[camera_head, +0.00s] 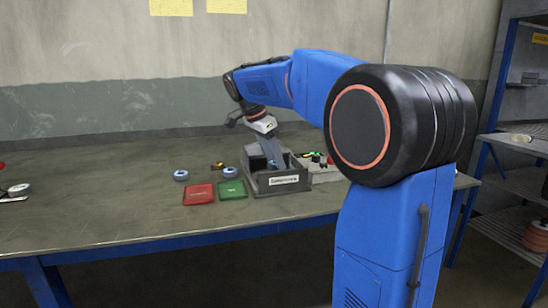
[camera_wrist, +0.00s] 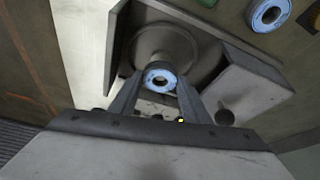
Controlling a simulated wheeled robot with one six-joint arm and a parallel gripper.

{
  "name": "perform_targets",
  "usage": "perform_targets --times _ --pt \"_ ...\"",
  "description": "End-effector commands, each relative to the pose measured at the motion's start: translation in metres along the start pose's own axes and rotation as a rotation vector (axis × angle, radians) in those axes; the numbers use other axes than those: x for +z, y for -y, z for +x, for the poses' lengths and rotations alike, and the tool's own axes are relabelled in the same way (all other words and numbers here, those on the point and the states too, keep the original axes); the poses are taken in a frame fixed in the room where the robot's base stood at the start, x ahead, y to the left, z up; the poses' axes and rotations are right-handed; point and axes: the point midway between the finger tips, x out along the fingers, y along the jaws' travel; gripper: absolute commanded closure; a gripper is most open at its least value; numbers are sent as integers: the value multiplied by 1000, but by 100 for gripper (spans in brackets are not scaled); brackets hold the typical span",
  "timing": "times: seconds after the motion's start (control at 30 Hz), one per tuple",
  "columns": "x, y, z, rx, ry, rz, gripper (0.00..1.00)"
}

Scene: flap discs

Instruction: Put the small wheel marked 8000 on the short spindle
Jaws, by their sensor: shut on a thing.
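A small wheel with a pale blue face (camera_wrist: 150,76) and a dark centre hole sits between the fingertips of my gripper (camera_wrist: 159,84) in the wrist view. The gripper is shut on it. Any marking on the wheel is too small to read. The wheel is over a grey station (camera_wrist: 120,52), in front of a large round grey part (camera_wrist: 165,42). I cannot tell whether a spindle is inside the wheel's hole. In the head view my gripper (camera_head: 272,158) reaches down into the grey labelled station (camera_head: 281,184), which hides the held wheel.
Two loose blue-white wheels, one left (camera_head: 181,175) and one right (camera_head: 230,172), lie on the table (camera_head: 110,205). Red (camera_head: 199,194) and green (camera_head: 232,190) pads lie in front. A pale block (camera_wrist: 245,88) with a dark round stub (camera_wrist: 225,117) adjoins the station. The table's left part is mostly clear.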

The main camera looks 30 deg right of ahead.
Motion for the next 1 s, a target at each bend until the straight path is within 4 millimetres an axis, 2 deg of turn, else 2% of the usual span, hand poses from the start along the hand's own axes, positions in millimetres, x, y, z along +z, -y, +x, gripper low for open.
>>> perform_targets --times 1.0 --pt "9 0 23 1 0 0 81"
